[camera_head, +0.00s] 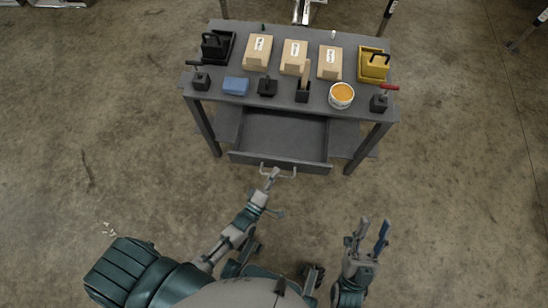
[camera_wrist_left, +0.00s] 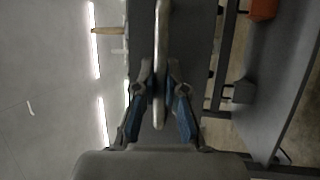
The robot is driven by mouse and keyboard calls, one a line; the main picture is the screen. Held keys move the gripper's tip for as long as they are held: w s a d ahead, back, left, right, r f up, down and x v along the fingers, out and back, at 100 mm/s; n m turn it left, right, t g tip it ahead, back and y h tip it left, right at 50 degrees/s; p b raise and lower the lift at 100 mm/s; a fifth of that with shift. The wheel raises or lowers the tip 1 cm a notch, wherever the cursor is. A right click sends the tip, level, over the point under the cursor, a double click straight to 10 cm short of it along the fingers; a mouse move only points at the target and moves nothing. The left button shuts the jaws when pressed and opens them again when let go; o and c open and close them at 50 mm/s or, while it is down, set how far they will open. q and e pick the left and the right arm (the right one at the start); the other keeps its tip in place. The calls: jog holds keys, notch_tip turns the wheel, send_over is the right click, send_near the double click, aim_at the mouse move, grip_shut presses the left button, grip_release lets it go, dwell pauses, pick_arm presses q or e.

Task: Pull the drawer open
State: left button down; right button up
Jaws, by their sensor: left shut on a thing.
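A grey drawer (camera_head: 285,136) under the dark table stands pulled out, and its empty inside shows from above. Its pale bar handle (camera_head: 287,175) is on the front panel, and it also shows as an upright bar in the left wrist view (camera_wrist_left: 161,45). My left gripper (camera_head: 271,175) is at the handle's left part. In the left wrist view its two blue-padded fingers (camera_wrist_left: 159,95) are shut on the bar from both sides. My right gripper (camera_head: 373,226) is apart from the table at lower right, its fingers spread with nothing between them.
The dark table (camera_head: 225,108) carries several boxes (camera_head: 294,56), a blue block (camera_head: 235,86), a tub with orange contents (camera_head: 342,95), a yellow bin (camera_head: 374,65) and a black bin (camera_head: 217,46). Table legs stand on both sides of the drawer. The floor in front is clear.

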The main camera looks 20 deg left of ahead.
pick_arm(q)
jog(key=shift+s+d+f, duration=0.25)
jog(key=shift+s+d, duration=0.3)
jog(key=shift+s, duration=0.3)
jog(key=c, duration=1.2)
grip_release()
jog(key=s+a+f, duration=0.1)
jog(key=s+f, duration=0.1)
jog(key=s, duration=0.9)
jog(key=shift+s, duration=0.25)
jog(key=shift+a, duration=0.15)
